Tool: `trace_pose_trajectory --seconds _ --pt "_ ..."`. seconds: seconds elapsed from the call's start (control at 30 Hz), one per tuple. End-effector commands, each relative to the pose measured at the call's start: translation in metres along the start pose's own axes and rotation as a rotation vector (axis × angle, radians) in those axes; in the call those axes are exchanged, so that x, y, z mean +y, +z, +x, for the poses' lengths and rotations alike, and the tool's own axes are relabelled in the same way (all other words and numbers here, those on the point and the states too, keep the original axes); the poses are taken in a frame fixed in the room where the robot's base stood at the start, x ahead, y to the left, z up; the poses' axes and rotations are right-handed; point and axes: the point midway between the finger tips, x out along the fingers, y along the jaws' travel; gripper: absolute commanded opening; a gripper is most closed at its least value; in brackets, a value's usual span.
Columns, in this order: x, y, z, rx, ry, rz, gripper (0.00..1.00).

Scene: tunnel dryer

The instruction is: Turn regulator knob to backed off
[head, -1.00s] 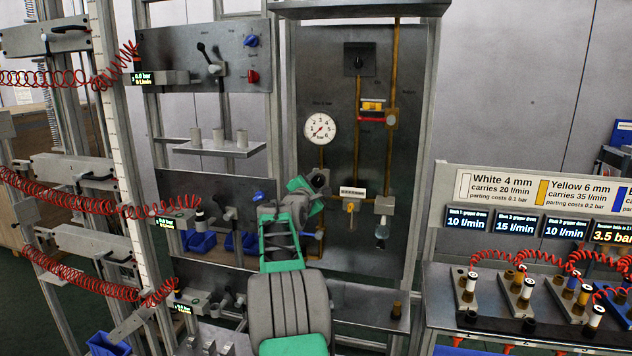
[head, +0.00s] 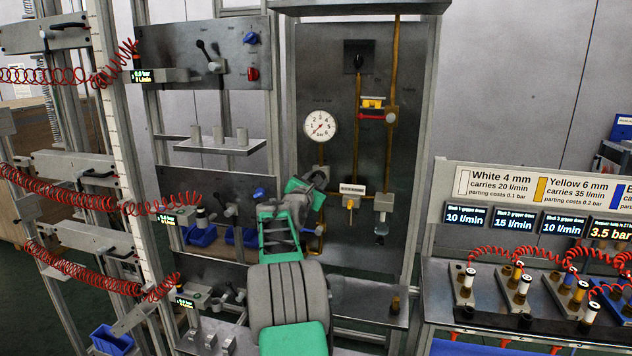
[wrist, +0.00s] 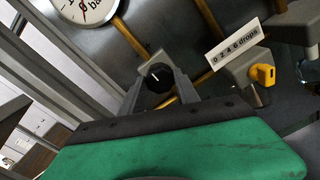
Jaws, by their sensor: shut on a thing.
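The regulator knob (wrist: 157,77) is a dark round knob with a white mark on its face. In the wrist view it sits between the two grey fingers of my gripper (wrist: 158,84), which is shut on it. In the head view my gripper (head: 317,180) is at the regulator on the dark panel, below the round pressure gauge, and hides most of the knob. The white gauge (head: 320,125) has its needle toward the lower left; its small digits are hard to read.
A drops label (head: 352,189), a yellow knob (wrist: 264,73) and a clear bowl (head: 382,228) are right of my gripper. A yellow block with a red bar (head: 372,104) sits higher on the pipes. A steel shelf (head: 365,303) juts out below.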

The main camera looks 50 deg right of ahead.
Motion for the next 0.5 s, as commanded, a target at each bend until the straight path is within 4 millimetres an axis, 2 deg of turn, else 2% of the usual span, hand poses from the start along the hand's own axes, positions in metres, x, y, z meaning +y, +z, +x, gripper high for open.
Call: trace_pose_trajectory --seconds 0.2,0.23,0.5 --pt "0.0004 0.0004 0.0000 -0.001 0.001 0.000 0.00" --pt "0.0004 0.0004 0.0000 -0.001 0.001 0.000 0.39" --pt "0.0001 0.0001 0.0000 0.000 0.000 0.001 0.59"
